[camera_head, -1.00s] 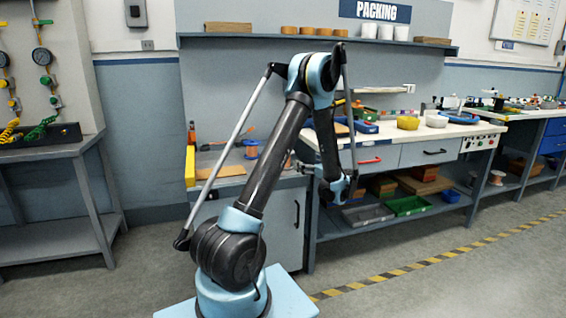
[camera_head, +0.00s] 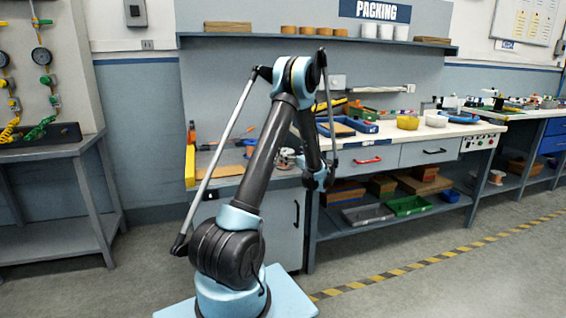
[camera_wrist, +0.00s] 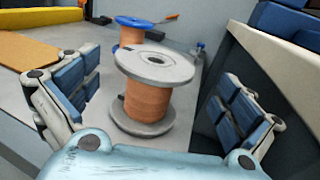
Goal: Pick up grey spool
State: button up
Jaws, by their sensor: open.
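The grey spool (camera_wrist: 150,97) stands upright on the grey cabinet top in the wrist view, with grey flanges and copper-coloured winding. In the head view a small part of it (camera_head: 285,155) shows beside my arm. My gripper (camera_wrist: 150,110) is open, with one blue-padded finger at the left and one at the right of the spool. Both fingers look apart from the spool, and it stands a little beyond them. In the head view my arm hides part of the cabinet top, and the fingers cannot be made out clearly there.
A blue spool (camera_wrist: 132,30) with copper winding stands just behind the grey one. A tan board (camera_wrist: 32,50) lies at the left. The cabinet top's right edge is close to the grey spool, and the packing bench (camera_head: 400,133) rises to the right.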

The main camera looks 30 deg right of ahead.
jog(key=w, duration=0.2)
jog(key=w+a, duration=0.1)
jog(key=w, duration=0.2)
jog(key=shift+r, duration=0.1)
jog(key=c, duration=1.6)
jog(key=shift+r, duration=0.1)
jog(key=shift+c, duration=0.2)
